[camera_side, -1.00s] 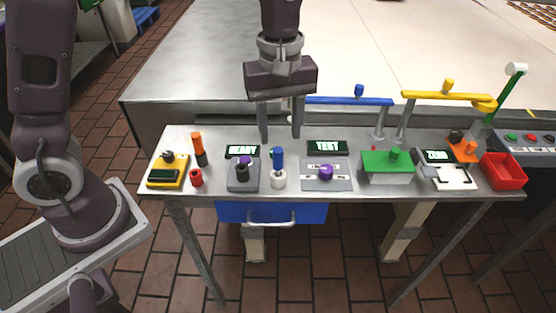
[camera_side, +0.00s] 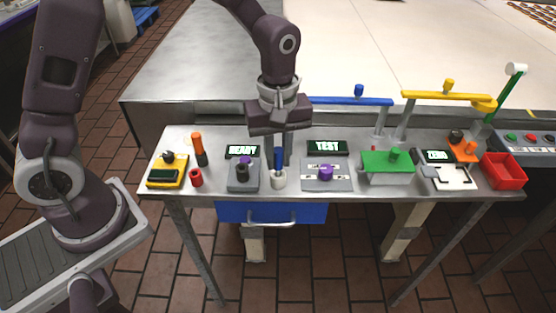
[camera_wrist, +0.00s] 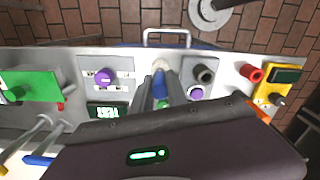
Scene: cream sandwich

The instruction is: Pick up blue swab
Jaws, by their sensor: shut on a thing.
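The blue swab (camera_side: 278,158) stands upright in a small white cup (camera_side: 278,180) near the front of the metal table. My gripper (camera_side: 279,160) is above the cup, pointing down, with its fingers shut on the swab. In the wrist view the blue swab (camera_wrist: 160,88) shows between the two grey fingers of my gripper (camera_wrist: 161,84). The swab's lower end is hidden in the cup.
Left of the cup is a grey device (camera_side: 243,175) with a black socket and purple knob. Right of it is a grey plate (camera_side: 326,174) with a purple knob. An orange-handled tool (camera_side: 198,147) and red cup (camera_side: 196,178) stand further left. A green-lidded box (camera_side: 388,163) stands right.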

